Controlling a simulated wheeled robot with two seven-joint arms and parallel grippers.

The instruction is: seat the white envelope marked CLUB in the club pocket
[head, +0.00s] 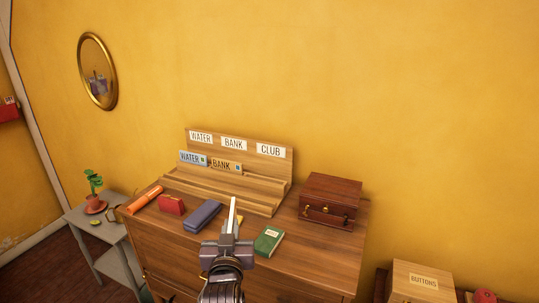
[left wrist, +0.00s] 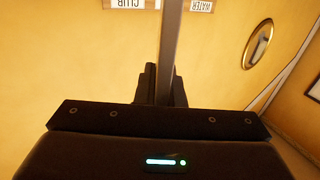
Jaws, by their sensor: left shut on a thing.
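My left gripper (head: 231,238) is shut on a thin white envelope (head: 232,212), seen nearly edge-on and held upright in front of the wooden letter rack (head: 222,188). Its marking cannot be read from here. In the left wrist view the fingers (left wrist: 165,88) close on the envelope (left wrist: 171,35), which shows as a narrow grey strip. My right gripper is not in view.
A blue WATER envelope (head: 192,158) and a tan BANK envelope (head: 225,166) stand in the rack. On the dresser are a dark wooden box (head: 331,200), a green book (head: 269,241), a blue case (head: 202,216), a red purse (head: 171,204) and an orange roll (head: 146,199).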

